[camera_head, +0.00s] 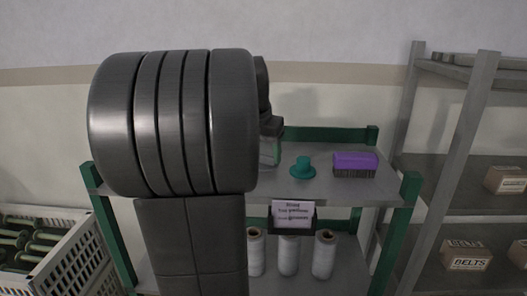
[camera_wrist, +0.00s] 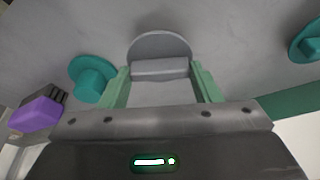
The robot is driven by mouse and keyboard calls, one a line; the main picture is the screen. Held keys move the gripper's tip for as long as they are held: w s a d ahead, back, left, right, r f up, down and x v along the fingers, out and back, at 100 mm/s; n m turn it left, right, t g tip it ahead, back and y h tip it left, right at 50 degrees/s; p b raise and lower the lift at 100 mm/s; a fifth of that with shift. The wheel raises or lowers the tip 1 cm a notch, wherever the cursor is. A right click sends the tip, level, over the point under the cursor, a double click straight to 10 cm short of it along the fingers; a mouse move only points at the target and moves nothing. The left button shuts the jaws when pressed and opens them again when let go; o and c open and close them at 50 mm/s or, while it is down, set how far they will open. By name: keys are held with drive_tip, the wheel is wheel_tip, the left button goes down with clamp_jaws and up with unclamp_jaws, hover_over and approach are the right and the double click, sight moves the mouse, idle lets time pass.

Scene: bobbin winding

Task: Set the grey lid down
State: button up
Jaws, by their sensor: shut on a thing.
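The grey lid (camera_wrist: 160,44) is a round disc with a block-like handle, in the upper middle of the wrist view. My gripper (camera_wrist: 160,75) has its green fingers on either side of the handle and is shut on it. The lid is over or on the grey shelf top (camera_wrist: 228,65); I cannot tell whether it touches. In the head view my gripper (camera_head: 270,150) shows partly beside my dark arm, low over the shelf's left part, and the lid is hidden there.
A teal knobbed lid (camera_head: 302,168) and a purple brush (camera_head: 355,162) stand to the right on the shelf. Another teal piece (camera_wrist: 306,42) shows at the wrist view's right edge. White spools (camera_head: 288,255) stand below. A crate (camera_head: 70,262) is at left.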

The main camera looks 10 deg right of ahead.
drive_tip(key=o, duration=0.9)
drive_tip(key=shift+o, duration=0.2)
drive_tip(key=shift+r, duration=0.1)
drive_tip(key=v, duration=1.2)
drive_tip(key=shift+s, duration=0.1)
